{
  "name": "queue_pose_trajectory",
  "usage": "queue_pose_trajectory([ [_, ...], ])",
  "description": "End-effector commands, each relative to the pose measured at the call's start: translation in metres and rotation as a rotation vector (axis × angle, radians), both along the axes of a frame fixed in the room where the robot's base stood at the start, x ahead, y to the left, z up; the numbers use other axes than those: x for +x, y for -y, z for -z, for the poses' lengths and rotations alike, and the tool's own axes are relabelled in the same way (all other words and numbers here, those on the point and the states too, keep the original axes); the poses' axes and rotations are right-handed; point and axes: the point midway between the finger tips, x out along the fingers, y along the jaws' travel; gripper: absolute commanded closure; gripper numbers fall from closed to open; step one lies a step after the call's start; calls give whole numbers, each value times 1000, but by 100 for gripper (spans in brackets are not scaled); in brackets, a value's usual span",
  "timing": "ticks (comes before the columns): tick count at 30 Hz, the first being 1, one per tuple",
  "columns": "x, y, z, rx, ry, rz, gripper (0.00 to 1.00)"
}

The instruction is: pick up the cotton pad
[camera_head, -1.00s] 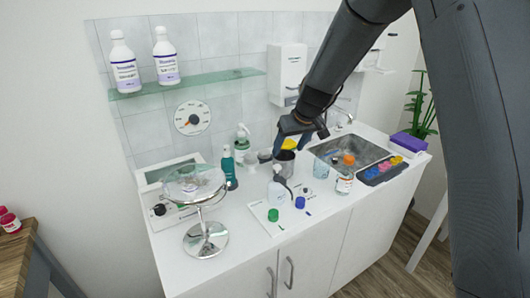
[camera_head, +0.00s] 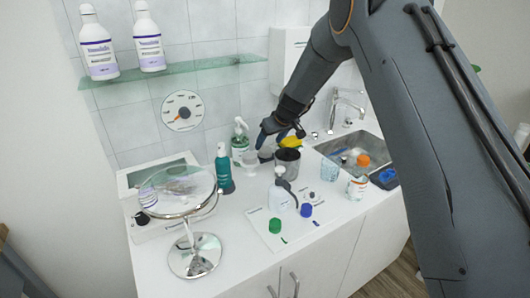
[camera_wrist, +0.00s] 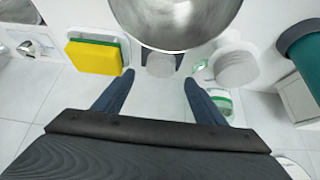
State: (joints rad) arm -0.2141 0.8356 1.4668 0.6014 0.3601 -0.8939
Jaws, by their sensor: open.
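My gripper (camera_wrist: 158,77) is open, its two blue-grey fingers spread in the wrist view. In the head view my gripper (camera_head: 279,134) is above the back of the counter, by the metal cup. A pale grey round piece (camera_wrist: 160,65) shows between the fingertips, close to the cup's rim; I cannot tell what it is. A whitish disc (camera_wrist: 237,67), which may be the cotton pad, lies right of the fingers over a small white dish. The small white dish (camera_head: 251,159) also shows in the head view, left of the cup.
The metal cup (camera_wrist: 176,42) is just beyond the fingertips. A yellow sponge (camera_wrist: 94,57) is at left, a green-labelled bottle (camera_wrist: 221,102) by the right finger, and a teal bottle (camera_wrist: 305,52) farther right. A round mirror (camera_head: 176,188) and sink (camera_head: 345,150) flank the crowded counter.

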Motion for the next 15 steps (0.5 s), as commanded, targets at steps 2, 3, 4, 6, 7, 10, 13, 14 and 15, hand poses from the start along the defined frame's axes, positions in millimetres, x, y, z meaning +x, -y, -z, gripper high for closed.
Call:
queue_pose_trajectory([
  [2,1,-2,7,1,-3,1,35],
  [3,2,-3,11,0,-2,0,35],
  [4,3,-4,15,-1,-3,-1,35],
  [6,6,-6,22,0,-2,0,35],
  [7,7,-7,25,1,-3,0,35],
  [10,12,-11,34,1,-1,-2,35],
  [13,16,-13,40,1,0,-3,35],
  [14,16,-14,40,1,0,-3,35],
  [15,17,-14,42,0,1,-2,35],
])
